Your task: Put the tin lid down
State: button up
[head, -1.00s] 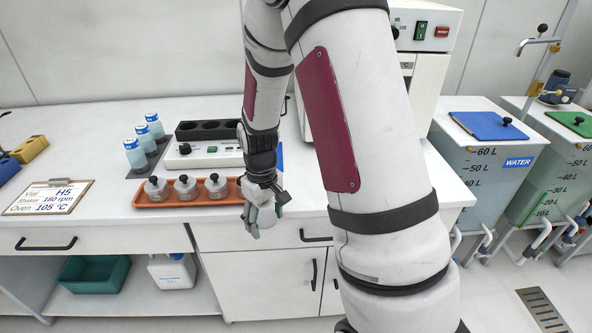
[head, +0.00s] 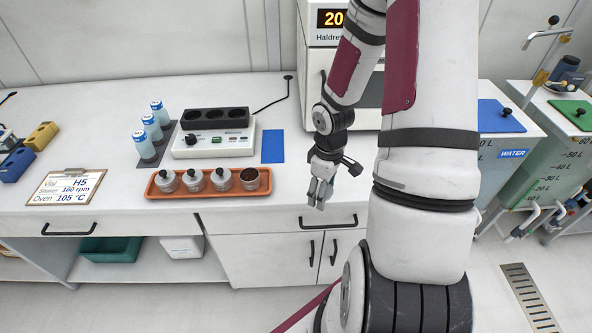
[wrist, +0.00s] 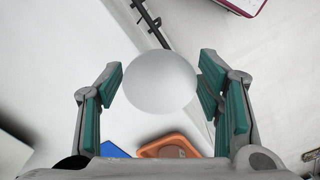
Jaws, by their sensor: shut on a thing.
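My gripper (head: 320,190) is over the front part of the bench, right of the orange tray (head: 208,193). In the wrist view its green-padded fingers (wrist: 160,90) are shut on the tin lid (wrist: 160,82), a round, pale grey disc seen face on. The lid is hard to make out in the head view. At the right end of the tray stands an open tin (head: 250,180) filled with dark brown matter. Several lidded tins (head: 194,181) with black knobs stand left of it.
A blue mat (head: 273,146) lies bare behind the tray's right end. A white device (head: 213,141) with a black block is behind the tray. Blue-capped vials (head: 151,128) and a clipboard (head: 66,188) are at left. An oven (head: 330,70) stands behind my arm.

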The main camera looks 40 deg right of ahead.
send_over(296, 179)
jog(key=shift+f, duration=2.4)
jog(key=shift+f, duration=0.15)
jog(key=o, duration=0.7)
jog(key=shift+o, duration=0.9)
